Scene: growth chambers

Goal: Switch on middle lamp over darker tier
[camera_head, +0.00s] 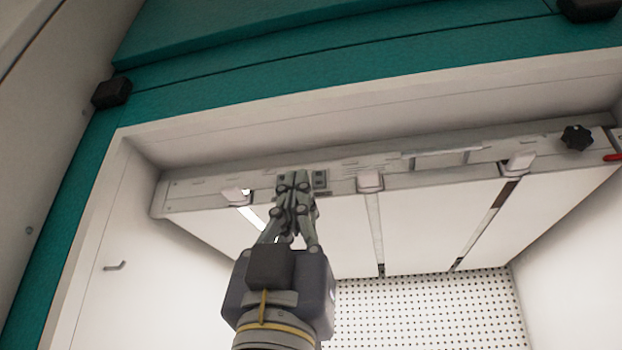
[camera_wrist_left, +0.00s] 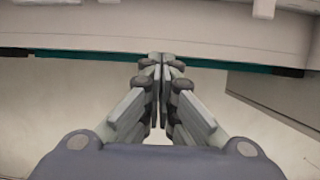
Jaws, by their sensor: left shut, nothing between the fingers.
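A lamp canopy (camera_head: 440,178) hangs under the top of an open chamber. Three lamp strips show between its white panels: the left strip (camera_head: 254,216) is bright, the middle strip (camera_head: 375,228) is grey, the right strip (camera_head: 486,222) is dark. A white end block (camera_head: 369,182) sits at the front of the middle strip. My left gripper (camera_head: 298,178) is shut and empty, its tips at the canopy's front rail, left of that block. A small grey switch plate (camera_head: 320,180) shows just right of the tips. The shut fingers also show in the wrist view (camera_wrist_left: 160,62). Whether the tips touch the rail cannot be told.
A black knob (camera_head: 576,138) and a red part (camera_head: 613,157) are at the rail's right end. A white chamber wall (camera_head: 120,262) with a small hook (camera_head: 114,266) stands left. The perforated back panel (camera_head: 430,315) lies below. Teal framing (camera_head: 300,58) runs above.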

